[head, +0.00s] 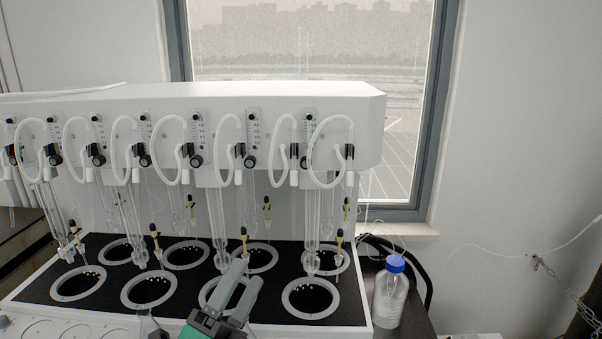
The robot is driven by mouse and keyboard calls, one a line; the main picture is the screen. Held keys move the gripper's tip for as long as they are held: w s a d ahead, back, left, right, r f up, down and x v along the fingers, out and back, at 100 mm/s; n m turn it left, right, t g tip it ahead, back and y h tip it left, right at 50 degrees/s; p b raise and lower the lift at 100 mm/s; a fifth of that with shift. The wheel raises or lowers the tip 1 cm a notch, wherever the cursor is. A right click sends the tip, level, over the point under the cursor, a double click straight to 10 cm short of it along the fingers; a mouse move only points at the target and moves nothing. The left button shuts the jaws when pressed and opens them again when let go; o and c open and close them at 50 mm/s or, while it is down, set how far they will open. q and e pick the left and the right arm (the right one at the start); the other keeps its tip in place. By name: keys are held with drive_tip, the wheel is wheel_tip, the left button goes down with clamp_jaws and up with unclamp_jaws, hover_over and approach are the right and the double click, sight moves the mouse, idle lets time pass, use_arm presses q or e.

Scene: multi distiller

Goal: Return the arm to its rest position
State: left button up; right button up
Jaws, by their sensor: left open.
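My left gripper (239,292) shows at the bottom centre, with two grey fingers pointing up and slightly right. It is open, with a narrow gap between the fingers, and I see nothing held between them. It is in front of the black top plate (118,284) of the distiller and covers part of one round well (214,291) in the front row. I cannot tell how far above the plate it is. My right gripper is not in view.
The white distiller housing (240,100) spans the back, with glass tubes (312,225) hanging over the wells. A blue-capped bottle (390,295) stands right of it. A window (310,50) and a chain (565,285) are behind and at right.

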use_arm(q)
drive_tip(key=a+f+n+g+y, duration=0.3)
drive_tip(key=a+f+n+y, duration=0.25)
drive_tip(key=f+n, duration=0.35)
drive_tip(key=a+f+n+g+y, duration=0.35)
drive_tip(key=f+n+y, duration=0.25)
drive_tip(key=f, duration=0.5)
drive_tip(key=s+a+f+n+g, duration=0.35)
drive_tip(key=s+f+g, duration=0.25)
drive_tip(key=s+f, duration=0.35)
drive_tip(key=s+a+f+n+g, duration=0.2)
drive_tip(key=s+f+n+g, duration=0.3)
drive_tip(key=s+f, duration=0.45)
wheel_tip(320, 180, down, 30)
drive_tip(key=s+g, duration=0.2)
drive_tip(key=s+a+f, duration=0.3)
drive_tip(key=s+f, duration=1.6)
drive_tip(key=shift+g+y, duration=0.35)
drive_tip(key=shift+g, duration=0.1)
drive_tip(key=shift+s+d+f+m, duration=0.1)
drive_tip(key=shift+m, duration=0.15)
